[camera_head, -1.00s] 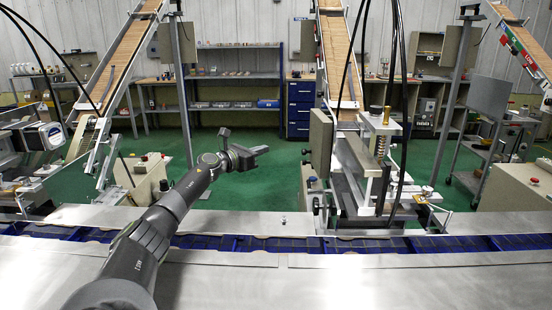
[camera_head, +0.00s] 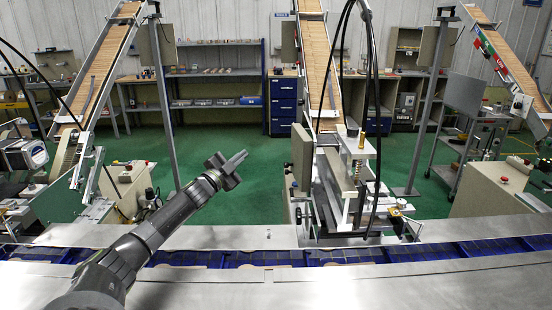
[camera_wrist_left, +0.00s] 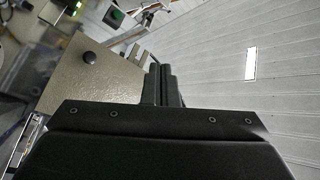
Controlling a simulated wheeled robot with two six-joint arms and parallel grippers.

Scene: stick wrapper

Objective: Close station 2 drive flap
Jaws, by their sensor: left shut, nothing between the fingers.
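My left gripper (camera_head: 241,158) is shut and empty in the head view, above the green floor behind the metal deck. It points up and to the right. A beige upright panel (camera_head: 301,158), likely the station 2 drive flap, stands at the left side of the middle station (camera_head: 345,190). My left gripper is to its left, with a visible gap between them. I cannot tell which panel this is. My right gripper is not in view.
A metal deck (camera_head: 215,285) with a blue conveyor channel (camera_head: 240,257) crosses the front. Black cables (camera_head: 376,110) hang before the middle station. A slanted conveyor (camera_head: 318,75) rises behind it. A grey post (camera_head: 164,100) stands left of the gripper. Green floor between the stations is clear.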

